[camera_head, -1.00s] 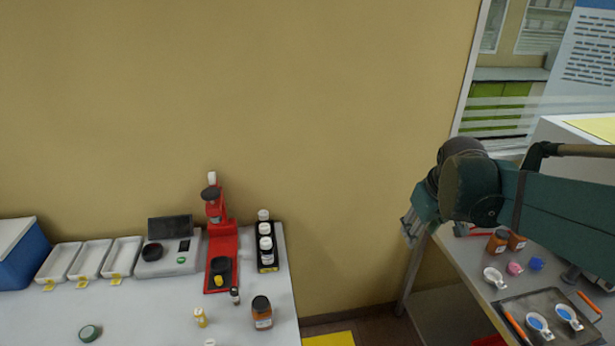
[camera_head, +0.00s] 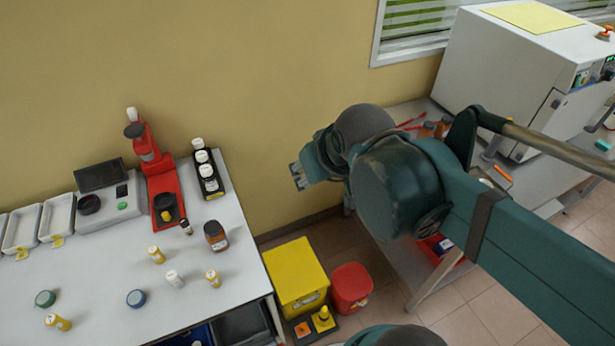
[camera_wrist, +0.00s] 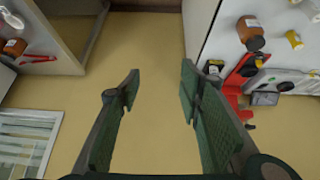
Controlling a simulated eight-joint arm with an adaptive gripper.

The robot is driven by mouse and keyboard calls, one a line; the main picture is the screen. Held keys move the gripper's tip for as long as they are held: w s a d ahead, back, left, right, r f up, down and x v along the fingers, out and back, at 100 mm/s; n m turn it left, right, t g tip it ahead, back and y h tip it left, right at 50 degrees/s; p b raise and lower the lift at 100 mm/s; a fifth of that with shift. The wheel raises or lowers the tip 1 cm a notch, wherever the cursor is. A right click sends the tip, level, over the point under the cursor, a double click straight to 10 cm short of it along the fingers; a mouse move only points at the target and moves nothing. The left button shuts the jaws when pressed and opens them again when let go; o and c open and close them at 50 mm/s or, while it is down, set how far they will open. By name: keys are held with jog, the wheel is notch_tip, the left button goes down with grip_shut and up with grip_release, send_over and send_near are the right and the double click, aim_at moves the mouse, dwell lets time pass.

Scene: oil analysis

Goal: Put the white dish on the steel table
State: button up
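My gripper (camera_head: 298,172) is in the air in front of the yellow wall, between the two tables. In the wrist view its fingers (camera_wrist: 158,88) are spread wide with nothing between them. The grey steel table (camera_head: 535,187) is at the right, largely hidden behind my arm. In the wrist view, a small white dish (camera_wrist: 12,18) shows at the upper left edge, near an amber bottle (camera_wrist: 14,46), apart from my gripper. In the head view my arm hides most of that area.
The left table (camera_head: 110,270) holds a red device (camera_head: 165,180), white trays (camera_head: 57,215), bottles and vials. A yellow bin (camera_head: 295,275) and a red bin (camera_head: 351,285) stand on the floor between the tables. A large white oven (camera_head: 500,70) stands at the right.

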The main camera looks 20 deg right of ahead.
jog(key=shift+s+a+f, duration=0.2)
jog(key=shift+s+a, duration=0.45)
jog(key=shift+a, duration=0.15)
